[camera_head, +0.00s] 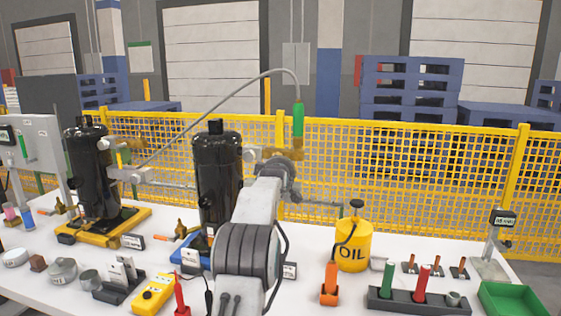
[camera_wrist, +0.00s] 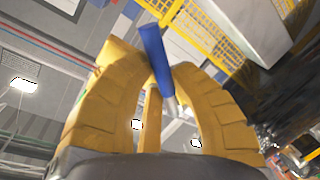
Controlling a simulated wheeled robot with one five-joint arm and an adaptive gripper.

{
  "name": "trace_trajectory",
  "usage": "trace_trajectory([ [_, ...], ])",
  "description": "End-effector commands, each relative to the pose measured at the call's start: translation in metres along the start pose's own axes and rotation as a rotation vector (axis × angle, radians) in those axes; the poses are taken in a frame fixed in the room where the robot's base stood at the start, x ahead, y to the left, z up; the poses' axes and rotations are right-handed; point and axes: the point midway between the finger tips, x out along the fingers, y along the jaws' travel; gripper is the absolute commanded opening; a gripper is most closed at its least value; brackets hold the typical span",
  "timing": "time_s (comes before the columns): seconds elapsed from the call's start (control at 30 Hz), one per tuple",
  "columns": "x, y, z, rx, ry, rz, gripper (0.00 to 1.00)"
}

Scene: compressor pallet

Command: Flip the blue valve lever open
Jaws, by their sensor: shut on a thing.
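The blue valve lever (camera_wrist: 155,52) shows in the wrist view as a blue sleeve on a thin metal rod, slanting down between the fingers. The lever's pivot is not clear in this view. In the head view my grey arm reaches toward the black compressor (camera_head: 217,165) on the blue base. There my arm hides the fingers and the blue lever.
Another black compressor (camera_head: 90,170) stands left on a yellow base. A grey hose with a green sleeve (camera_head: 298,118) arches above my arm. A yellow oil can (camera_head: 354,247), a dark tool holder (camera_head: 420,302) and a green tray (camera_head: 515,297) stand right. Yellow mesh fencing (camera_head: 400,165) runs behind the table.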

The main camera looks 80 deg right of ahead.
Motion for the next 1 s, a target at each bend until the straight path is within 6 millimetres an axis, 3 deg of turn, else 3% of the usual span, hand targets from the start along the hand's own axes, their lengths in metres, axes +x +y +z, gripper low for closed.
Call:
trace_trajectory([
  [0.53, 0.0046, 0.0027, 0.001, -0.011, -0.003, 0.002, 0.0],
  [0.57, 0.0046, 0.0027, 0.001, -0.011, -0.003, 0.002, 0.2],
  [0.6, 0.0046, 0.0027, 0.001, -0.011, -0.003, 0.002, 0.24],
  [0.87, 0.0046, 0.002, 0.0004, -0.01, -0.002, 0.001, 0.47],
  [1.0, 0.0046, 0.0018, 0.0003, -0.01, -0.002, 0.0, 0.49],
])
